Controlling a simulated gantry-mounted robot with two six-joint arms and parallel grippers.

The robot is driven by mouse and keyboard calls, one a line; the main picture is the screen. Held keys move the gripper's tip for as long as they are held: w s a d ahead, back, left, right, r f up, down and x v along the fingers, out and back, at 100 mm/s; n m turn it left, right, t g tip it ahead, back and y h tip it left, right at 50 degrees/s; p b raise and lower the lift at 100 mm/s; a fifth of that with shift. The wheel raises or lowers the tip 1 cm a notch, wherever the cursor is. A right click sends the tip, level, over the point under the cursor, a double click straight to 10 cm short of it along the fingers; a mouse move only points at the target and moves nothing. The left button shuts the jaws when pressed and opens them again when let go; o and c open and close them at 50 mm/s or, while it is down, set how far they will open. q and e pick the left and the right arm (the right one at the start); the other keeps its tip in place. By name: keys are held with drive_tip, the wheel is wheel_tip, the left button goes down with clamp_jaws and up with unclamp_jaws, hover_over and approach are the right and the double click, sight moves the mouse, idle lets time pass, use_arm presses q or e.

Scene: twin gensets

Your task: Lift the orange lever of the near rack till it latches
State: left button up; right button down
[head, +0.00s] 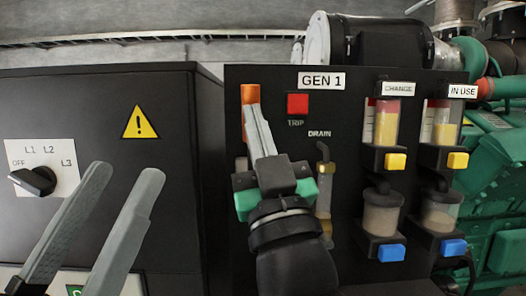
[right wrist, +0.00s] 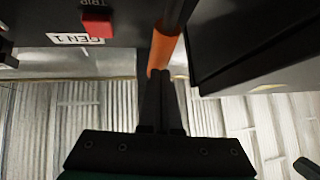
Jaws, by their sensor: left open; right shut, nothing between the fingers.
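The orange lever (head: 249,92) stands at the upper left of the black GEN 1 panel, beside the red TRIP button. My right gripper (head: 252,106) is shut and empty. Its fingertips overlap the lower part of the orange in the head view and hide what lies behind them. In the right wrist view the lever (right wrist: 165,48) runs up from just beyond the shut fingertips (right wrist: 160,74); I cannot tell whether they touch. Whether the lever is latched does not show. My left gripper (head: 124,172) is open and empty, in front of the black cabinet at left.
The black cabinet (head: 105,100) with a rotary switch (head: 33,181) stands left of the panel, with a narrow gap between. The red TRIP button (head: 298,104), the DRAIN tube (head: 324,190) and filter bowls (head: 382,212) are to the right of the lever. A green engine (head: 495,195) is at far right.

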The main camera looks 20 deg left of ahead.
drive_tip(key=b+v, duration=0.4)
drive_tip(key=v, duration=0.6)
drive_tip(key=d+r+m+t+h+p, duration=0.35)
drive_tip(key=d+h+p, duration=0.25)
drive_tip(key=d, duration=0.9)
drive_tip(key=s+d+r+m+t+h+p, duration=0.1)
drive_tip(key=s+d+m+h, duration=0.3)
drive_tip(key=s+d, duration=0.5)
drive_tip(key=shift+d+h, duration=0.35)
drive_tip(key=shift+h, duration=0.65)
